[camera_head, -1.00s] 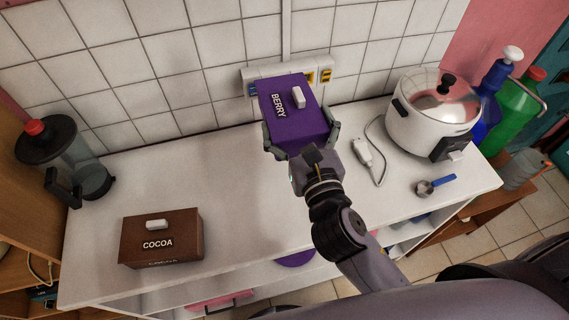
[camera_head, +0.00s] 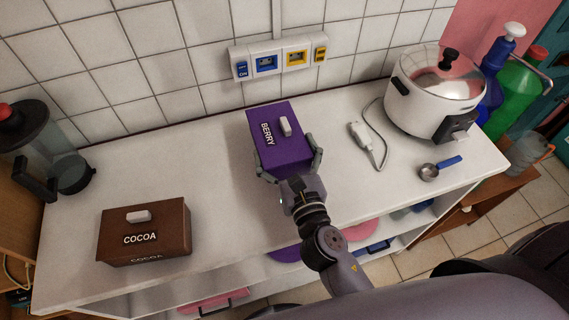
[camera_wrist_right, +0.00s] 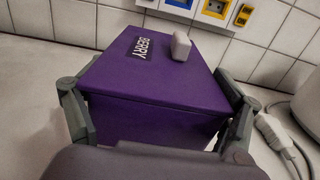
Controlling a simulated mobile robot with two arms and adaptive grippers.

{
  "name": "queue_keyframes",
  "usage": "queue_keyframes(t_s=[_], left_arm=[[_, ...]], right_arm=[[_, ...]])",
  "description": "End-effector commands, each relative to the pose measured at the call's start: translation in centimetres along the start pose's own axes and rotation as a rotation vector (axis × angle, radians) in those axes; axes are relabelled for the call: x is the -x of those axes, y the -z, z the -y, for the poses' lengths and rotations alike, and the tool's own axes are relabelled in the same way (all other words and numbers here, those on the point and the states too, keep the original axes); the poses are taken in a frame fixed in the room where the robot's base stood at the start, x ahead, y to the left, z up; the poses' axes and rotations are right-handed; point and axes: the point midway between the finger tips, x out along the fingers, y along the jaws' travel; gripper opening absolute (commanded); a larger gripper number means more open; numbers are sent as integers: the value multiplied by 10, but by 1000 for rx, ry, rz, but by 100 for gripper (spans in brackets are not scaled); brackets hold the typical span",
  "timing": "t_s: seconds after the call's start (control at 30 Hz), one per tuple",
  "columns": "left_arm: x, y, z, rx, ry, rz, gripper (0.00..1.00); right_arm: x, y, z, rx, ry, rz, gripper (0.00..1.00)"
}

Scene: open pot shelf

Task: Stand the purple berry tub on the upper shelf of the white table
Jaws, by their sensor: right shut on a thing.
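The purple berry tub (camera_head: 280,142), with a BERRY label and a pale knob on its lid, is upright at the white table's top. My right gripper (camera_head: 289,170) is shut on it from the front, one finger on each side. In the right wrist view the tub (camera_wrist_right: 150,95) fills the space between the fingers of the gripper (camera_wrist_right: 160,120). I cannot tell whether its base touches the surface. The white table (camera_head: 200,170) has a top and a lower shelf below, partly hidden by my arm. My left gripper is not in view.
A brown cocoa tub (camera_head: 145,235) stands at the front left. A blender jar (camera_head: 50,160) is at the far left. A rice cooker (camera_head: 430,95), a white plug with cable (camera_head: 362,138) and a blue-handled scoop (camera_head: 440,168) lie to the right. Sockets (camera_head: 278,60) are on the tiled wall.

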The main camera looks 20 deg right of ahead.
Motion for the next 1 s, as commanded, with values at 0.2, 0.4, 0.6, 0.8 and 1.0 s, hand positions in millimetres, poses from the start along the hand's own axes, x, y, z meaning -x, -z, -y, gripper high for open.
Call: queue_keyframes(t_s=[0.2, 0.4, 0.6, 0.8, 1.0], left_arm=[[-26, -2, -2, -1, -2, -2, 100], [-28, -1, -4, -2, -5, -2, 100], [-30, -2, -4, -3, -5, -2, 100], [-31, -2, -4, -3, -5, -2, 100], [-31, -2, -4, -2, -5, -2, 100]], right_arm=[[0, 34, 0, -1, 1, 0, 46], [0, 38, 0, 1, -1, 2, 46], [0, 39, 0, 1, -1, 1, 46], [0, 42, 0, 0, 0, -2, 94], [0, 42, 0, 0, 0, -2, 100]])
